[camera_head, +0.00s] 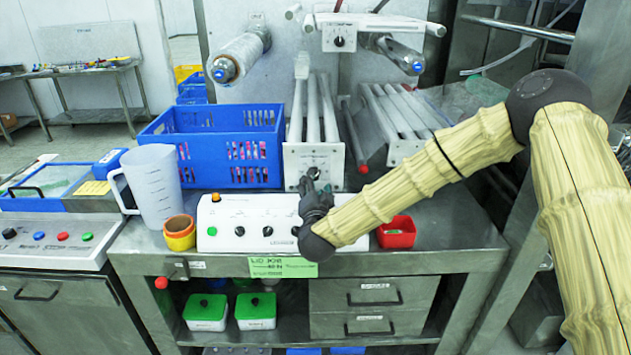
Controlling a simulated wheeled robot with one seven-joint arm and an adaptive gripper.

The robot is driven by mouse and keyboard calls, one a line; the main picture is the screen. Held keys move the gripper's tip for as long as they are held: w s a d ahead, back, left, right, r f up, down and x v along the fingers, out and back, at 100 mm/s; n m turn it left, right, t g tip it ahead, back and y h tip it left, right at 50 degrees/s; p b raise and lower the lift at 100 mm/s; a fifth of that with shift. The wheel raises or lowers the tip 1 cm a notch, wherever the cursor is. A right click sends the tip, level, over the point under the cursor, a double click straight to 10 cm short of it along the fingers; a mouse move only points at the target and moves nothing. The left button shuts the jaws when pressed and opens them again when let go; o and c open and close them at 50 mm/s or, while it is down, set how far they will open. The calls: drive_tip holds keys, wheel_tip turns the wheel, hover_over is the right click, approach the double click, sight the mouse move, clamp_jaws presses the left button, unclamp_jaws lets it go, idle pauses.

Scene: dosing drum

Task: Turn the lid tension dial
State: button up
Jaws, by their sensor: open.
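A dial (313,173) sits low on the white plate at the end of the roller frame; its label is too small to read. My gripper (316,188) is right in front of it and partly hides it. The jaws are open, but I cannot tell whether they touch the dial or surround it. Another black dial (340,42) is on the upper white panel between two film rolls. I cannot read which dial is the lid tension one.
A blue crate (213,140), a clear measuring jug (155,190) and yellow and orange cups (180,234) stand left of my gripper. A green label (282,267) is on the bench's front edge. The right benchtop is mostly clear.

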drive_tip(key=s, duration=0.7)
drive_tip(key=shift+s, duration=0.25)
